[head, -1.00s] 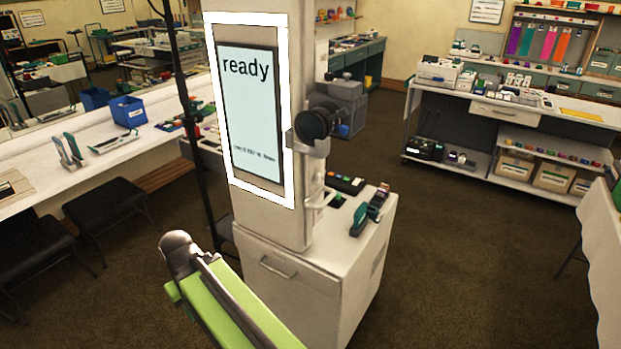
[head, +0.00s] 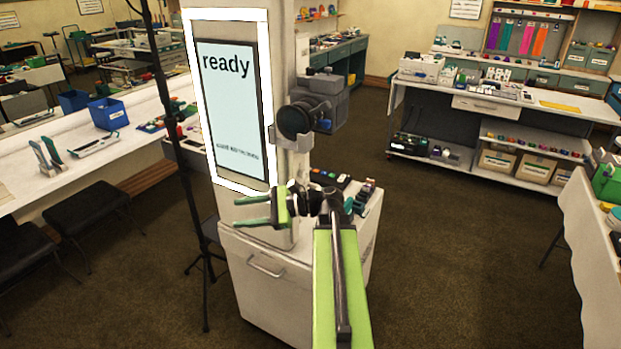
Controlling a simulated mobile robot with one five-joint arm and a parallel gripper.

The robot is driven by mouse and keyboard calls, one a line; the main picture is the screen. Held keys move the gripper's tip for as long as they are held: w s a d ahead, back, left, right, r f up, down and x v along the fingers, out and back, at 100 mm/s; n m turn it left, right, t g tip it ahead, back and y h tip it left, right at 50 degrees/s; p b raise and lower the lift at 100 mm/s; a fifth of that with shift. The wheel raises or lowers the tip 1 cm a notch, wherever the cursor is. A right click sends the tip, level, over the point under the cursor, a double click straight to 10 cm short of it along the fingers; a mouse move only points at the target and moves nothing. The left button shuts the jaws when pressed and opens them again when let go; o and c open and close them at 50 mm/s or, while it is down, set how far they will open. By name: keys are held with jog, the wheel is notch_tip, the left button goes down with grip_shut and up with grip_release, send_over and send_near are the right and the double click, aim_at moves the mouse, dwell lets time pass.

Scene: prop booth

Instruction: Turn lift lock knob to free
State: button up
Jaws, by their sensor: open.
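A black round piece (head: 294,121) sits at the front of a dark grey camera-like unit (head: 325,101), on a light bracket (head: 296,143) at the column's right side. I cannot tell whether this round piece is the lift lock knob or a lens; no knob is clearly marked. My gripper (head: 238,211) is open and empty, its teal fingers pointing left, in front of the column's lower part. It appears below the screen and below the round piece, apart from both. My gripper and wrist hide part of the column's foot.
The column (head: 285,40) carries a white-framed screen (head: 232,105) reading "ready". It stands on a white cabinet (head: 268,295) with small items on top. A black stand (head: 165,100) is close on the left. Open carpet (head: 450,260) lies to the right.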

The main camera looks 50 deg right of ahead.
jog(key=s+d+r+m+t+h, duration=0.1)
jog(key=s+d+m+t+h, duration=0.1)
jog(key=s+d, duration=0.45)
jog(key=s+d+r+m+t+h, duration=0.1)
jog(key=s+d+r+m+t, duration=0.15)
jog(key=d, duration=0.65)
jog(key=m+t+h, duration=0.2)
jog(key=h, duration=0.2)
send_near(305, 175)
jog(key=shift+g, duration=0.25)
jog(key=x, duration=0.8)
jog(key=shift+w+r, duration=0.15)
jog(key=shift+r, duration=0.05)
